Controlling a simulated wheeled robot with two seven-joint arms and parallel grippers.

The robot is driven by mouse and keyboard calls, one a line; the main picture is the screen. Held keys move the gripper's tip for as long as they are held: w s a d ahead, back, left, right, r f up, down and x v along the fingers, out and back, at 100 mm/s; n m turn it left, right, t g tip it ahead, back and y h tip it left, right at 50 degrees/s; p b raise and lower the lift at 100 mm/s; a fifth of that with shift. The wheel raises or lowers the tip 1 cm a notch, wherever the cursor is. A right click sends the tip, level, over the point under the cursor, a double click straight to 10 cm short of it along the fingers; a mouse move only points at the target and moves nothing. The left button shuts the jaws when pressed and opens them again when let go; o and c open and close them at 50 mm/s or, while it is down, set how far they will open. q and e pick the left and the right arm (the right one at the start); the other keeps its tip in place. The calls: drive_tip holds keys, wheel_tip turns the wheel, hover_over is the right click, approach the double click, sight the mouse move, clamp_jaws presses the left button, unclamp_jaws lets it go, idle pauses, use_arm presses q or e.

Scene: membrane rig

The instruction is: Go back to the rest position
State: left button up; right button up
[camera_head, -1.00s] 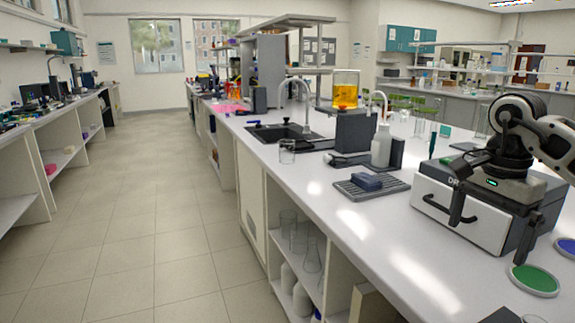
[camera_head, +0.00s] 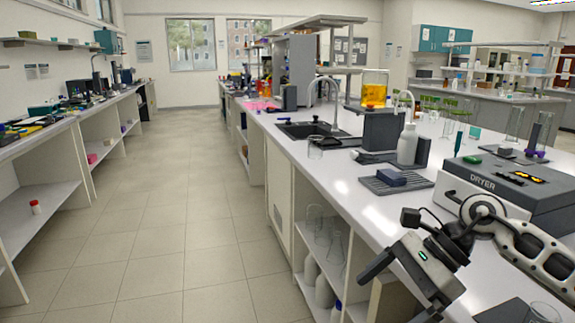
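My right gripper (camera_head: 400,296) comes in from the right, low in the head view, in front of the bench edge. Its two dark fingers are spread apart with nothing between them. It is clear of the grey-and-white dryer (camera_head: 520,200), which stands behind it on the white bench. My arm covers part of the dryer's front. My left gripper is not in view.
The bench (camera_head: 345,197) runs from lower right to the back. On it are a blue block on a grey rack (camera_head: 365,183), a white bottle (camera_head: 407,145), a sink (camera_head: 305,130) and a beaker of orange liquid (camera_head: 374,93). The floor aisle (camera_head: 190,200) is clear.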

drive_tip(key=s+a+r+m+t+y, duration=0.1)
drive_tip(key=s+a+m+t+y, duration=0.25)
drive_tip(key=a+m+y, duration=0.8)
drive_tip(key=d+f+m+t+h, duration=0.3)
drive_tip(key=f+m+t+h, duration=0.35)
drive_tip(key=m, duration=0.85)
drive_tip(key=d+f+m+t+h, duration=0.3)
drive_tip(key=f+m+t+h, duration=0.4)
drive_tip(key=m, duration=0.9)
drive_tip(key=s+d+f+m+g+h, duration=0.3)
drive_tip(key=s+d+f+m+g, duration=0.1)
drive_tip(key=s+f+m, duration=0.7)
drive_tip(key=shift+s+f+g+h, duration=0.3)
drive_tip(key=shift+s+g+h, duration=0.15)
drive_tip(key=shift+g, duration=0.35)
